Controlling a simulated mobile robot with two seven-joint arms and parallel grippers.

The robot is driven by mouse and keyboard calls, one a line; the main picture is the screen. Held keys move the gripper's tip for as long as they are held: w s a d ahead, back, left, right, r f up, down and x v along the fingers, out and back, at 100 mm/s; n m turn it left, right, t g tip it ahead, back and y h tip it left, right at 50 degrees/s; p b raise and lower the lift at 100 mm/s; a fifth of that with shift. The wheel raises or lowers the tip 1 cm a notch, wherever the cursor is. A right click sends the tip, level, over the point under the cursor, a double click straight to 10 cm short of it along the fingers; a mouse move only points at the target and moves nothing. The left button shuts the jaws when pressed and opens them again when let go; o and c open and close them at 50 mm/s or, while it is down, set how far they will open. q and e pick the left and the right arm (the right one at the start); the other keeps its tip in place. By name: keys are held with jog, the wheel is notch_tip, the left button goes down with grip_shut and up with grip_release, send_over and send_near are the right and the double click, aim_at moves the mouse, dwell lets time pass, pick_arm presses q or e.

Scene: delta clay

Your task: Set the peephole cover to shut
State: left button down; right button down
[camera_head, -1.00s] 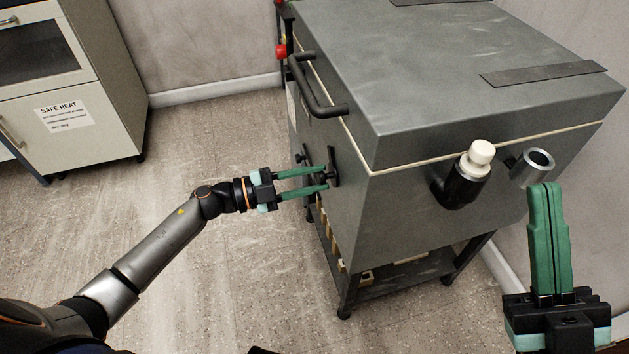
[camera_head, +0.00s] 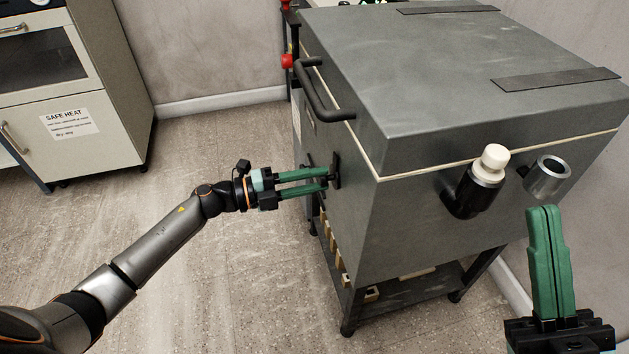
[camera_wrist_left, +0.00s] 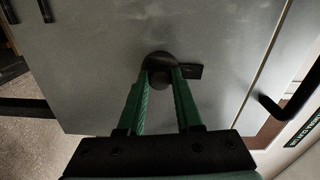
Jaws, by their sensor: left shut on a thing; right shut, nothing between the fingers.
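The peephole cover is a dark part on the kiln's left-hand face; it shows in the head view (camera_head: 335,170) at my left gripper's fingertips. In the left wrist view, the round dark knob of the cover (camera_wrist_left: 161,72) sits between the green fingertips, with a flat dark plate reaching to the right of it. My left gripper (camera_head: 326,180) is shut on this knob; its fingers also show in the left wrist view (camera_wrist_left: 162,85). The peephole itself is not visible. My right gripper (camera_head: 543,212) is shut and empty, in front of the kiln's near side.
The grey kiln (camera_head: 440,75) stands on a dark wheeled stand. A black handle (camera_head: 322,100) juts from its left face. A black tube with a white plug (camera_head: 480,182) and an open metal tube (camera_head: 548,177) stick out near my right gripper. A cabinet (camera_head: 75,100) stands far left.

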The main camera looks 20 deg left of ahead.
dwell(0.3)
pick_arm(q)
jog(key=c, duration=0.6)
grip_release()
jog(key=shift+a, duration=0.1)
jog(key=p+v, duration=0.2)
jog(key=v, duration=1)
jog(key=shift+s+a, duration=0.1)
jog(key=shift+s, duration=0.05)
